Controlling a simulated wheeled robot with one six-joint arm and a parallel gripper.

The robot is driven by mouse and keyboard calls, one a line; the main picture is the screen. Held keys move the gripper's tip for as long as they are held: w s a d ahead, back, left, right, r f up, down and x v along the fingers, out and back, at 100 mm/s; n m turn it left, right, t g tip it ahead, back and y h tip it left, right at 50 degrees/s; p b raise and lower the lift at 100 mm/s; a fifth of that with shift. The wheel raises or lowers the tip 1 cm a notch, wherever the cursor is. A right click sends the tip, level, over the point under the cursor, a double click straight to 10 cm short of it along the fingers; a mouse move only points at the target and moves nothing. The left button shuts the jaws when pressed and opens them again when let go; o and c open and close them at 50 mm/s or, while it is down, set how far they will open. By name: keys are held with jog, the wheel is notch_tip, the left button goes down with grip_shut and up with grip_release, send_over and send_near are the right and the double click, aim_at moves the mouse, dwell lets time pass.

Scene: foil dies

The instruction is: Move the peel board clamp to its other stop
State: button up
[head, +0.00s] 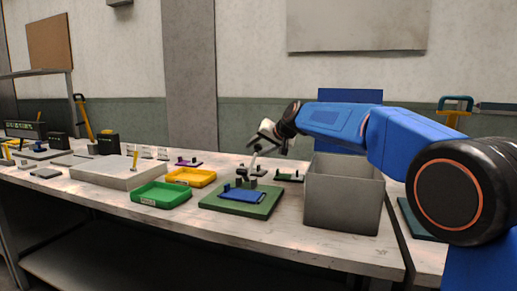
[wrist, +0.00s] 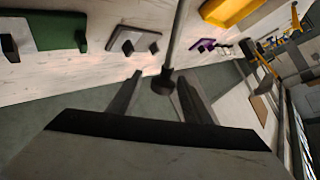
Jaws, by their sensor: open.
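The peel board (head: 215,203) is a green plate on the bench with a blue piece (head: 242,196) on it. Its clamp (head: 249,171) stands at the back of the plate, with a thin lever rising up towards my gripper. In the wrist view the clamp's grey rod (wrist: 178,38) runs down to a dark knob (wrist: 163,82). My gripper (head: 257,143) is open above the board. Its two fingers (wrist: 159,78) show in the wrist view on either side of the knob. I cannot tell whether either finger touches it.
A grey open bin (head: 335,208) stands close to the right of the board. A green tray (head: 162,197) and a yellow tray (head: 190,178) are to its left. Small dark, green and purple (head: 188,162) fixtures lie behind.

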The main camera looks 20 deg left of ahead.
jog(key=v, duration=1.7)
jog(key=shift+s+d+r, duration=0.15)
